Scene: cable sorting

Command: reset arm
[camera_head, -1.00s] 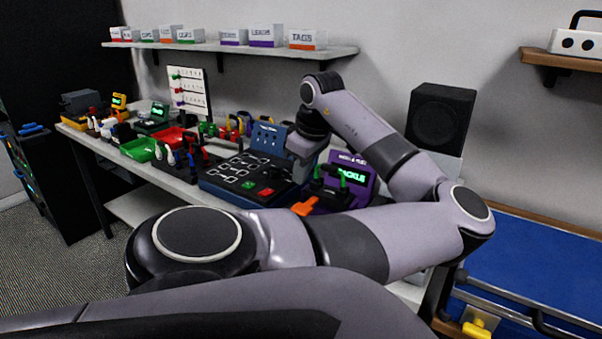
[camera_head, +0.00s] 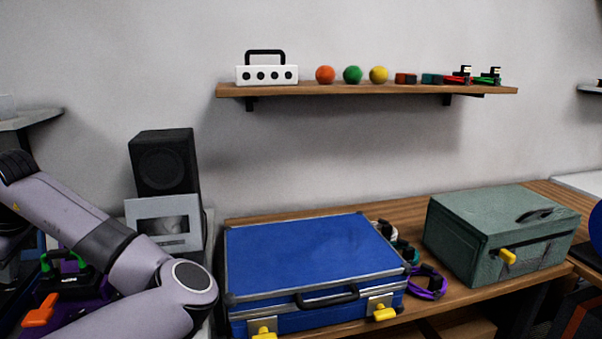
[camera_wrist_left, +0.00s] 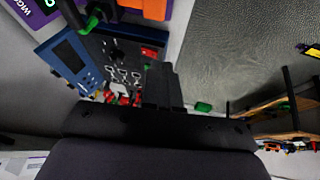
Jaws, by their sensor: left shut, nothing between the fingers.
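My left arm enters the head view (camera_head: 130,250) from the left edge, bent at a large joint. Its gripper end is at or beyond that edge and cannot be made out clearly there. In the left wrist view the dark fingers of my left gripper (camera_wrist_left: 162,84) are together with nothing between them. They show in front of a dark board (camera_wrist_left: 120,48) with a blue frame, a red button and white-outlined squares. Whether they touch it cannot be told. My right gripper is in neither view.
A blue case (camera_head: 300,255) lies on the wooden bench, with a purple cable (camera_head: 428,284) beside it. A green-grey box (camera_head: 495,225) stands to its right. A black speaker (camera_head: 165,162) stands behind my arm. A wall shelf (camera_head: 360,89) holds several small items above.

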